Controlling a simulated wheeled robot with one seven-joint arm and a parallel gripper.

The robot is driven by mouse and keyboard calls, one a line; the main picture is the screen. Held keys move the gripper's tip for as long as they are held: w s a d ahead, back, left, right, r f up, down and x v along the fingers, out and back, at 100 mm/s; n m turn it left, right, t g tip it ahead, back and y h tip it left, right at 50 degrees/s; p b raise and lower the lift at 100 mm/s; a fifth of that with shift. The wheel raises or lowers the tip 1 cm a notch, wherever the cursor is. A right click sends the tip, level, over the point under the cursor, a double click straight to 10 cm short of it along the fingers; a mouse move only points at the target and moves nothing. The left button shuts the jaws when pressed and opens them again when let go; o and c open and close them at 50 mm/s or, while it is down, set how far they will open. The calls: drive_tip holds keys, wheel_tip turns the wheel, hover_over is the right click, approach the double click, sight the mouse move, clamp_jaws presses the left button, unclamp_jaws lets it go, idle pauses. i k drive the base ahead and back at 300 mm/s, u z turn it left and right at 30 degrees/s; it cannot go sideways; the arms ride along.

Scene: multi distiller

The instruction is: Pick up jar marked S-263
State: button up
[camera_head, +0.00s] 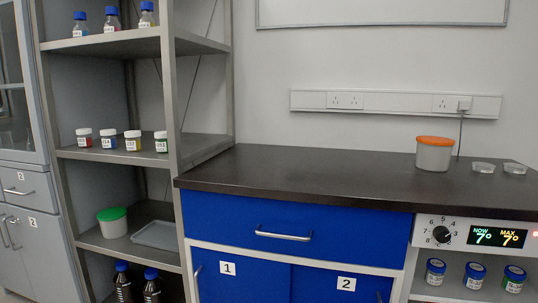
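Several small jars with white lids stand in a row on the middle shelf at the left. They are a jar with red (84,138), one with blue (108,139), one with yellow (132,141) and one with green (161,142). Each has a white label, but the print is too small to read surely, so I cannot tell which one is S-263. Blue-lidded jars (435,272) also stand in a bay under the counter at the right, with unclear labels. My gripper is not in view.
A green-lidded tub (112,222) and grey tray (158,234) sit lower. The dark counter (300,170) is mostly clear, with an orange-lidded tub (434,154) at right. A grey cabinet (30,235) stands far left.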

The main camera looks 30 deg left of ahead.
sight(85, 137)
drive_tip(key=u, duration=2.35)
